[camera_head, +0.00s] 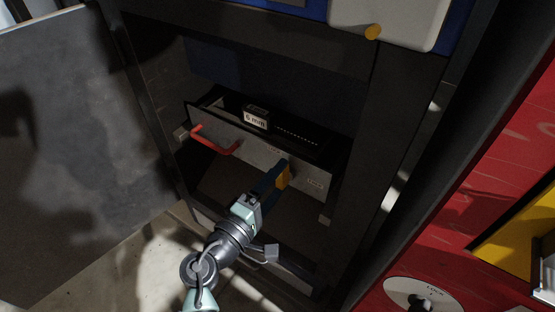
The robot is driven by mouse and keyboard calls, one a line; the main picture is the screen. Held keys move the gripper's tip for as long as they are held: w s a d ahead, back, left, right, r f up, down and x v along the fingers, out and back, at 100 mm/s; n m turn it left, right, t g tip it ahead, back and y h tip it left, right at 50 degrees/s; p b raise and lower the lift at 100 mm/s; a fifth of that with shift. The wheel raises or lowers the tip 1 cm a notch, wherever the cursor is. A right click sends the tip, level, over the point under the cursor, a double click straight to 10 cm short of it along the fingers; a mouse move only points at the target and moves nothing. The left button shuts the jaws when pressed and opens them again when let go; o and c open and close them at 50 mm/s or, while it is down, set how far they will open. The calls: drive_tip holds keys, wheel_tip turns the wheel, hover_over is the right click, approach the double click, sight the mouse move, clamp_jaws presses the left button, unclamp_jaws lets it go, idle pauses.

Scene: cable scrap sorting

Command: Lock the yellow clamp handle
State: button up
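My gripper (279,180), with dark blue fingers, reaches up from below to the handle. One finger lies along its upper left side and another shows lower down. I cannot tell whether the fingers press on the handle. Small labels sit on the drawer front above and right of the handle, too small to read surely.
A red bar handle (215,141) is on the drawer's left. A block marked "6 mm" (256,118) sits at the drawer's top. A grey panel (70,140) stands left. A red unit (470,235) with a "LOCK" dial (405,293) is close on the right.

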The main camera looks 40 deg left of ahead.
drive_tip(key=o, duration=0.3)
drive_tip(key=s+p, duration=0.2)
drive_tip(key=s, duration=1.1)
drive_tip(key=shift+d, duration=0.35)
